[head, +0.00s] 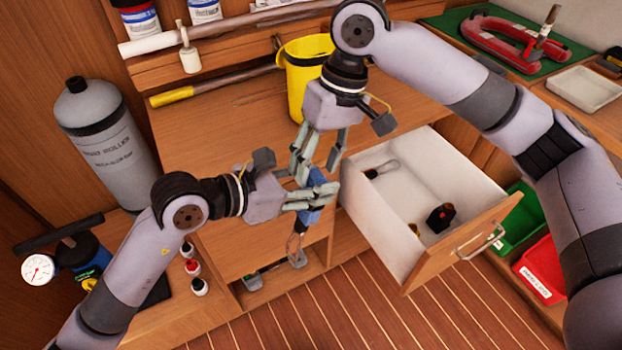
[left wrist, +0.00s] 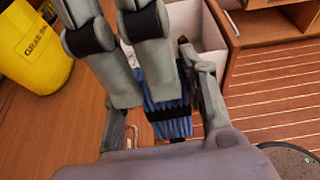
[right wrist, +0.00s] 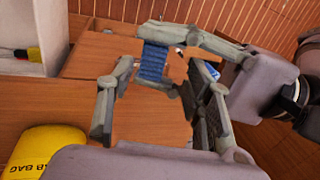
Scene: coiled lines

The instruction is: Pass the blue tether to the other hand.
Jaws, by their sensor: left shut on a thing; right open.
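The blue tether (head: 310,215) is a bundle of blue line in my left gripper (head: 318,194), with a metal clip hanging below it. My left gripper's fingers are shut around it; the bundle and a dark band show in the left wrist view (left wrist: 168,112). My right gripper (head: 318,164) points down from above, open, its fingers close to the tether's upper end. In the right wrist view the tether (right wrist: 153,62) appears between and just beyond the open right fingertips. I cannot tell whether they touch it.
An open white-lined drawer (head: 377,215) holding a few small items is right of the grippers. A yellow bucket (head: 297,80) stands behind on the wooden top. A grey cylinder (head: 105,140) is at left. Green (head: 517,225) and red (head: 545,268) bins are low at right.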

